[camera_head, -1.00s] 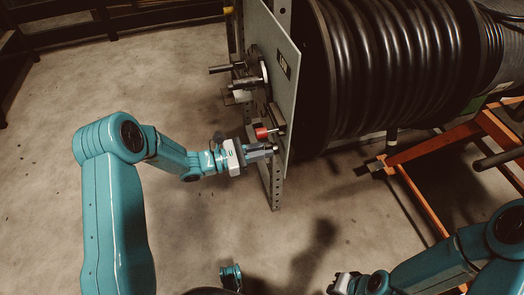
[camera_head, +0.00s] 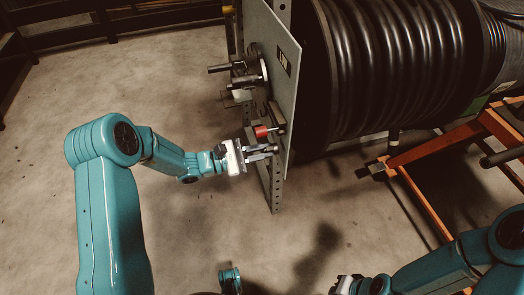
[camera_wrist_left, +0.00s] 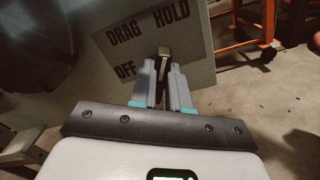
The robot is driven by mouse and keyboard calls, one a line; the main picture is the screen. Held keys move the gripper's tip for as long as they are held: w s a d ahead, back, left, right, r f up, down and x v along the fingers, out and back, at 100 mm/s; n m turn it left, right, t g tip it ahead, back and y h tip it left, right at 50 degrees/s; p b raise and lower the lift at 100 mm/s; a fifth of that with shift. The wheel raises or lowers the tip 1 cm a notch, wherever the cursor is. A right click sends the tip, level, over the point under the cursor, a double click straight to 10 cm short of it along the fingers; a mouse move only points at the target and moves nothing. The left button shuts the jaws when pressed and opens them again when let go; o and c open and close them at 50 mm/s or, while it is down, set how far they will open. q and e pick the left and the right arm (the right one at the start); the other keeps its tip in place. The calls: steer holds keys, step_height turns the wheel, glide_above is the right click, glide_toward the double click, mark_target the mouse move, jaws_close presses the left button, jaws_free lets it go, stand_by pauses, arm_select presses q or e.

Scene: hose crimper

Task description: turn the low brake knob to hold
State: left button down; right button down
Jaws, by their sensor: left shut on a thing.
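The low brake knob (camera_wrist_left: 164,53) shows in the left wrist view as a small bar between my left fingertips. It points up the picture, towards the label plate (camera_wrist_left: 140,42) printed DRAG, HOLD and OFF. HOLD is above the knob, DRAG to its upper left and OFF to its lower left. My left gripper (camera_wrist_left: 164,80) is shut on the knob, and its fingers hide the knob's lower part. In the head view my left gripper (camera_head: 262,151) is at the lower end of the grey panel (camera_head: 284,95). My right gripper (camera_head: 343,284) is at the bottom edge, its fingers unclear.
A red knob (camera_head: 262,131) sits just above my left gripper. Dark handles (camera_head: 246,82) stick out higher on the panel. A large black hose reel (camera_head: 385,65) is behind the panel, and an orange frame (camera_head: 440,143) is right. The floor at left is clear.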

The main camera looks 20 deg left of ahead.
arm_select(q)
steer(key=c, duration=1.1)
jaws_free()
steer(key=shift+a, duration=0.1)
steer(key=shift+s+a, duration=0.2)
steer(key=shift+a, duration=0.1)
steer(key=p+v, duration=0.4)
steer(key=v, duration=1.1)
steer(key=shift+s, duration=0.25)
steer(key=shift+a, duration=0.1)
